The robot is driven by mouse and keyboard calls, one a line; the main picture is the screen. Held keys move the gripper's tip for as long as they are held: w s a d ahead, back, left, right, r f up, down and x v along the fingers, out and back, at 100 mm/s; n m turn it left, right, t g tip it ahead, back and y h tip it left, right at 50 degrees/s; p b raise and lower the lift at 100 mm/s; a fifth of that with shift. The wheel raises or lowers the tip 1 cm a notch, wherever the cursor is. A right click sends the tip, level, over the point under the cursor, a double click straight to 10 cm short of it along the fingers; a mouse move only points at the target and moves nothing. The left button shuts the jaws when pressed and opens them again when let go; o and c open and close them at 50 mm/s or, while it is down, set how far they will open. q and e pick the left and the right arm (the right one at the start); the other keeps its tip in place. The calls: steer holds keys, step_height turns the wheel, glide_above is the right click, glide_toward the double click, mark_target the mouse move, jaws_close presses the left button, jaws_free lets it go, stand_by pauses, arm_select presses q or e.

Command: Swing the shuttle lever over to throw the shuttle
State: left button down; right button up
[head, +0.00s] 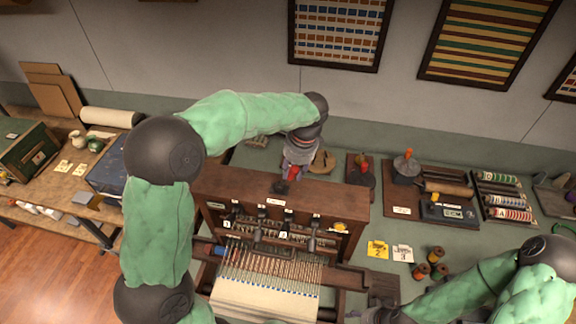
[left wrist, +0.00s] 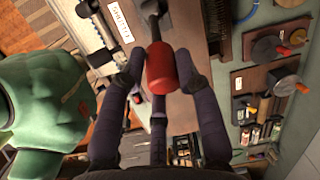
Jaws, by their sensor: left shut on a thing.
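The shuttle lever (head: 281,187) stands on the top board of the wooden loom (head: 225,183), in the middle of the head view. The lever's dark shaft (left wrist: 153,20) runs up from the knob in the left wrist view. My right gripper (head: 380,314) shows only partly at the bottom edge; its fingers are unclear.
Warp threads and cream cloth (head: 265,298) lie in front of the loom board. Yellow and white cards (head: 378,250) and thread spools (head: 421,270) lie to the right. Boards with other handles (head: 405,170) stand at the back right. A side bench (head: 60,215) is at the left.

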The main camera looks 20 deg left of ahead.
arm_select(q)
steer(key=shift+w+d+f+y, duration=0.1)
steer(key=shift+d+f+y, duration=0.2)
steer(key=shift+d+y, duration=0.2)
steer(key=shift+f, duration=0.15)
steer(key=c, duration=1.1)
jaws_free()
steer(key=shift+o, duration=0.7)
steer(key=shift+w+d, duration=0.2)
steer(key=shift+w, duration=0.1)
steer(key=shift+s+a, duration=0.2)
steer(key=shift+w+d+r, duration=0.1)
steer(key=shift+w+r, duration=0.05)
steer(key=shift+r, duration=0.3)
steer(key=v, duration=1.1)
steer(key=shift+d+r, duration=0.1)
